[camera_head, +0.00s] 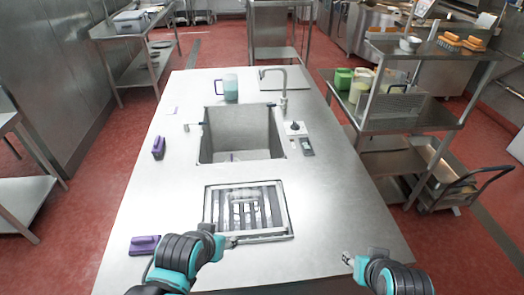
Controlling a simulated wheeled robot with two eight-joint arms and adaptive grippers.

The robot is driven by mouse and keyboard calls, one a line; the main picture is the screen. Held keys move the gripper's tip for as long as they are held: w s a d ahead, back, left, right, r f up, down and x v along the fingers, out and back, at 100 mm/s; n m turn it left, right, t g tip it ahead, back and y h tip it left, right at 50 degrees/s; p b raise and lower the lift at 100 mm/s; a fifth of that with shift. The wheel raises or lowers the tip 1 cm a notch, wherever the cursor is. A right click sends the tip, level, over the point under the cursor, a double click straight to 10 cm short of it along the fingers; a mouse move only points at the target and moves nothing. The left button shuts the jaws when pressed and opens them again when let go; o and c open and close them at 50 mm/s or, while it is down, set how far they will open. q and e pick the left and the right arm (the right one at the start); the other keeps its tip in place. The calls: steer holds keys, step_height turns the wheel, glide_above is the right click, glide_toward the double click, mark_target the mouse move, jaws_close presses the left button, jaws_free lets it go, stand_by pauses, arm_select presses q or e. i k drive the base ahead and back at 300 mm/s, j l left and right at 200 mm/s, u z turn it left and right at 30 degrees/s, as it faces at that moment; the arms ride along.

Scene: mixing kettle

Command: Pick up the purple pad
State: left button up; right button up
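One purple pad (144,244) lies on the front left of the steel counter, just left of my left arm. Another purple item (158,147), similar in colour, is on the counter's left side near the sink. My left gripper (232,242) is over the counter at the front edge of the grate, to the right of the front pad and apart from it. My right gripper (347,258) is over the front right of the counter, with nothing visible in it. The fingers of both are too small to tell open from shut.
A sink (240,133) with a faucet (284,90) is mid-counter, and a metal grate (246,210) is in front of it. A teal pitcher (230,88) stands at the back. The counter's left strip between the two purple items is clear. A shelf rack (405,106) is at right.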

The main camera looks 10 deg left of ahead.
mark_target(145, 244)
steer(key=k+j+u, duration=0.15)
steer(key=j+u, duration=0.2)
steer(key=k+j+u, duration=0.1)
steer(key=j+u, duration=0.6)
steer(key=k+l, duration=0.05)
